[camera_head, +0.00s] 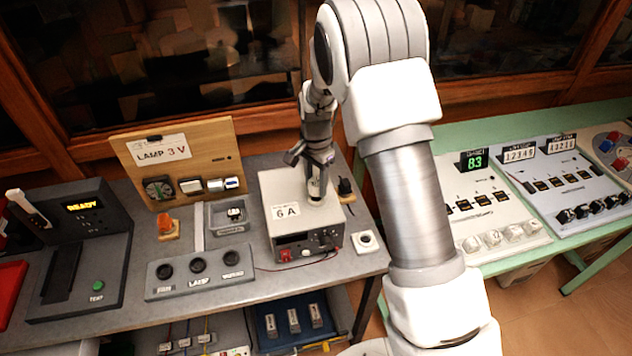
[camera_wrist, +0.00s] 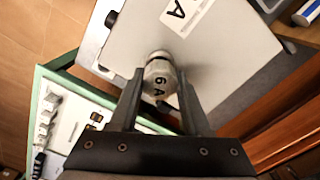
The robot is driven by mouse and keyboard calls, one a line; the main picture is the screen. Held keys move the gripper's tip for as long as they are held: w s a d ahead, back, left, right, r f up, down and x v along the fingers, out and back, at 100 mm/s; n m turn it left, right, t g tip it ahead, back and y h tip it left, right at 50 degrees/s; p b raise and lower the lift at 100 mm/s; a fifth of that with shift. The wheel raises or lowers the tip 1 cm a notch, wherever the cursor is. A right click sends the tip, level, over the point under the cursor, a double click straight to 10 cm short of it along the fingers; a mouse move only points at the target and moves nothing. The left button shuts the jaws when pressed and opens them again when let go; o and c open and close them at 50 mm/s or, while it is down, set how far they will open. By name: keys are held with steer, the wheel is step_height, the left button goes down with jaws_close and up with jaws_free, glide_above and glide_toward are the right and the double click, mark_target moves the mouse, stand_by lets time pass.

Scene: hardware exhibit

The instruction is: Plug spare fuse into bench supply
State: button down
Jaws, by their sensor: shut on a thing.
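My gripper (camera_head: 317,180) is over the top of the grey bench supply (camera_head: 285,238), whose top label reads 6 A. The fuse also shows in the head view (camera_head: 316,189), at the right part of the supply's top. The supply's pale top (camera_wrist: 222,52) fills much of the wrist view behind the fuse. The fuse's far end is hidden, so I cannot tell whether it is seated or just above the top.
A blue tray (camera_head: 262,338) with several small blocks is below the bench.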

steer(key=shift+f+b, duration=0.75)
steer(key=shift+f, duration=0.2)
stand_by(1.2)
steer(key=shift+c, duration=1.4)
jaws_free()
steer(key=shift+o, duration=0.3)
steer(key=shift+o, duration=1.1)
steer(key=shift+r, duration=0.15)
steer(key=shift+r+p, duration=2.15)
steer(key=shift+r, duration=1.25)
